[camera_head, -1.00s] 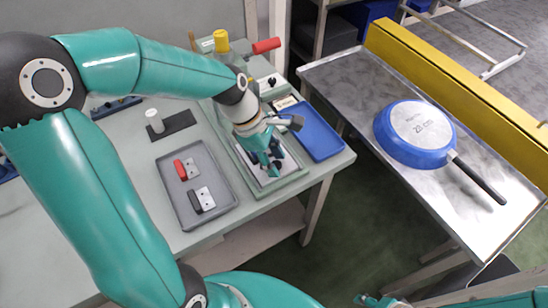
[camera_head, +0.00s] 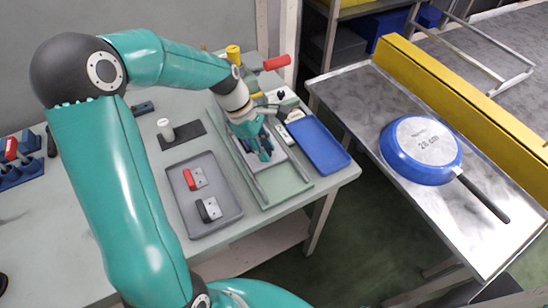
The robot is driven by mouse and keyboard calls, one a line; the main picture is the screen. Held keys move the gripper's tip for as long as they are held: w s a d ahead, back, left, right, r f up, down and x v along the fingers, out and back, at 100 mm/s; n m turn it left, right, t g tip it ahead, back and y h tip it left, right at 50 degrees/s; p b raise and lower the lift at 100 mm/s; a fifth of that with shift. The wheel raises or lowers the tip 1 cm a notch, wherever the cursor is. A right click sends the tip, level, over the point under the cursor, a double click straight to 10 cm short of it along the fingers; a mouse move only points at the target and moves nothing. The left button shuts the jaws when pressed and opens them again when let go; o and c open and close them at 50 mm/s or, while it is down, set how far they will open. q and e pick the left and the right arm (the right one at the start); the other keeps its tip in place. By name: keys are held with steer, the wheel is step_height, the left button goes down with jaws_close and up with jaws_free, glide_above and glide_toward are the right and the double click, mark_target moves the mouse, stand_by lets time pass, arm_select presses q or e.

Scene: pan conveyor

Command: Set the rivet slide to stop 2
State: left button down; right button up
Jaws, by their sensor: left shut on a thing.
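The rivet slide (camera_head: 277,160) is a pale plate between two green rails on the bench fixture. Bare track (camera_head: 284,184) shows in front of it. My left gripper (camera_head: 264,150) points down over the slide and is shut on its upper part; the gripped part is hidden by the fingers. Stop marks or numbers cannot be read here. My right gripper is not in view.
A blue tray (camera_head: 319,165) lies right of the rails. A grey tray (camera_head: 236,213) with a red-handled and a black-handled part lies left. A red lever (camera_head: 277,62) and yellow knob (camera_head: 233,54) stand behind. A blue pan (camera_head: 398,164) rests on the metal conveyor.

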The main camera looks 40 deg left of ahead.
arm_select(q)
steer(key=shift+w+a, duration=0.1)
steer(key=c, duration=0.9)
jaws_free()
steer(key=shift+c, duration=0.2)
steer(key=v, duration=1.2)
steer(key=shift+f, duration=0.1)
